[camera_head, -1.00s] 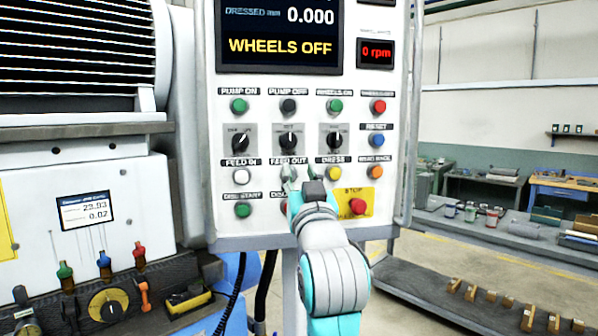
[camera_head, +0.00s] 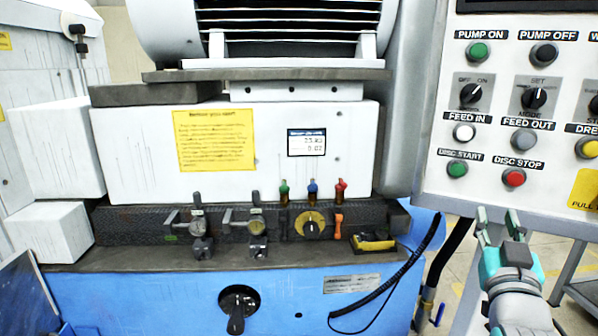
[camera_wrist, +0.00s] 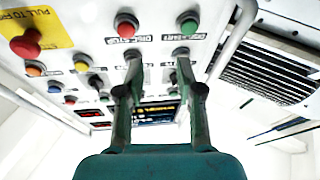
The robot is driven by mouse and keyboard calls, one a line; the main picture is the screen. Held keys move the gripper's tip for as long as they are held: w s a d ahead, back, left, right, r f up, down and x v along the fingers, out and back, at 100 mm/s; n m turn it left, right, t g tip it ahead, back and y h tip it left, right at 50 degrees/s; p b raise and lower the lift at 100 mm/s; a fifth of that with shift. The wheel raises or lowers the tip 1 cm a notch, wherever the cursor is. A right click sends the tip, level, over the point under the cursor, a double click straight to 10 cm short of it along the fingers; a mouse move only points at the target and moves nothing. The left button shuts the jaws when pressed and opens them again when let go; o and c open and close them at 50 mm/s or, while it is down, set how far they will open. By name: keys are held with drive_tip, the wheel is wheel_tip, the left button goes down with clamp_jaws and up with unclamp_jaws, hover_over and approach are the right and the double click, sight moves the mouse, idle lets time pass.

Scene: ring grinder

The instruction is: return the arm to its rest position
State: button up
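My gripper (camera_head: 497,226) is at the lower right in the head view, just below the control panel (camera_head: 432,196). Its two fingers point up and stand apart with nothing between them. The red DISC STOP button (camera_wrist: 126,25) and the green DISC START button (camera_wrist: 185,27) appear past the fingertips there. I cannot tell whether the fingers touch the panel, but in the head view they look apart from the buttons.
The grinder's blue base (camera_head: 280,300) fills the lower middle, with a black handle (camera_head: 238,304) and a coiled cable (camera_head: 385,290). Small coloured levers (camera_head: 312,190) and a yellow-black device (camera_head: 374,242) sit on its ledge. A shelf frame (camera_head: 580,290) stands right of my arm.

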drive_tip(key=s+a+f+n+y, duration=0.15)
drive_tip(key=s+a+f, duration=0.25)
drive_tip(key=f, duration=0.6)
drive_tip(key=s+a+f+n+g+y, duration=0.1)
drive_tip(key=s+a+f+y, duration=0.15)
drive_tip(key=s+f, duration=0.45)
drive_tip(key=s+a+f+n+y, duration=0.15)
drive_tip(key=a+f, duration=0.25)
drive_tip(key=f, duration=0.8)
drive_tip(key=s+a+f+g+y, duration=0.1)
drive_tip(key=s+a+f, duration=0.1)
drive_tip(key=s, duration=0.7)
drive_tip(key=s+a+f+g+y, duration=0.1)
drive_tip(key=s+f, duration=0.3)
drive_tip(key=s, duration=0.6)
drive_tip(key=s+a+f+g+y, duration=0.1)
drive_tip(key=s+a+f, duration=0.2)
drive_tip(key=s, duration=0.7)
drive_tip(key=shift+s+a+g, duration=0.2)
drive_tip(key=shift+s+g, duration=0.05)
drive_tip(key=shift+g, duration=0.05)
drive_tip(key=shift+w, duration=0.1)
